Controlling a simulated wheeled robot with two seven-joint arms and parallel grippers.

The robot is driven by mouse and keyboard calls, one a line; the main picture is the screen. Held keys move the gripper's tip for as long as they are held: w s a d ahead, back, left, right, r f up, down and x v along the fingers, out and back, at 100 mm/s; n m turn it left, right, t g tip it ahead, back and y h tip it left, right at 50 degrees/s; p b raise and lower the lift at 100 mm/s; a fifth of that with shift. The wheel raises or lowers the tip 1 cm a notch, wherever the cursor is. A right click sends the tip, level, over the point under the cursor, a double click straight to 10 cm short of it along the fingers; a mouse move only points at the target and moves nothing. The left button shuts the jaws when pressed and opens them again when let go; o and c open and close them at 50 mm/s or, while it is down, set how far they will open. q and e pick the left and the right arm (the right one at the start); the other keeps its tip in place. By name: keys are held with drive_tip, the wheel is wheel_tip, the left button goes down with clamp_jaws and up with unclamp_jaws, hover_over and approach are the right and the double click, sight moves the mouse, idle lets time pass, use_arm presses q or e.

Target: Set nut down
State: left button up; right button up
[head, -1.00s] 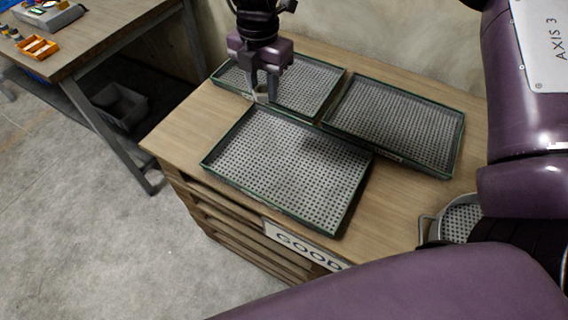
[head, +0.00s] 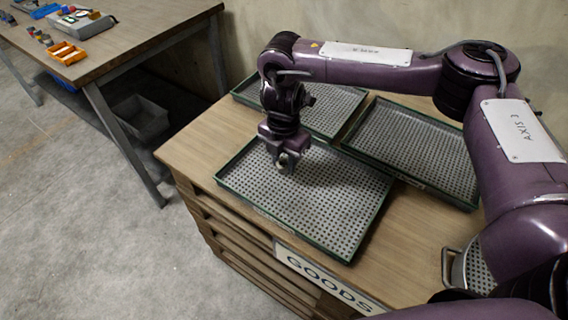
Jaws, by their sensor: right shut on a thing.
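My right gripper (head: 286,166) points down over the left part of the front perforated tray (head: 345,247), close above its floor. It is shut on a small pale thing, the nut (head: 281,166), which shows only as a tiny spot at the fingertips. I cannot tell whether the nut touches the tray floor. The front tray has a green rim and a grey floor full of holes, and looks empty otherwise. My left gripper is not in view.
Two more perforated trays, back left (head: 335,109) and right (head: 418,145), look empty on the wooden cabinet (head: 190,145) with a GOODS label. A metal perforated basket (head: 478,270) stands at the right. A workbench (head: 130,45) with an orange bin (head: 68,53) stands at the far left.

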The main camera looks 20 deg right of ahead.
sight(284, 163)
drive_tip(key=shift+f, duration=0.8)
drive_tip(key=o, duration=1)
drive_tip(key=shift+f, duration=0.15)
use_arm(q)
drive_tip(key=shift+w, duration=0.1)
use_arm(e)
drive_tip(key=shift+r, duration=0.3)
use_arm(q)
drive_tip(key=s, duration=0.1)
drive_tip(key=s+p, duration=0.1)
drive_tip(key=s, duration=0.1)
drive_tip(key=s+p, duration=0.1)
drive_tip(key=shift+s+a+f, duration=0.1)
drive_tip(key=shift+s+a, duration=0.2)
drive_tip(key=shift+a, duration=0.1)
use_arm(e)
wheel_tip(284, 163, up, 12)
drive_tip(key=shift+f, duration=0.15)
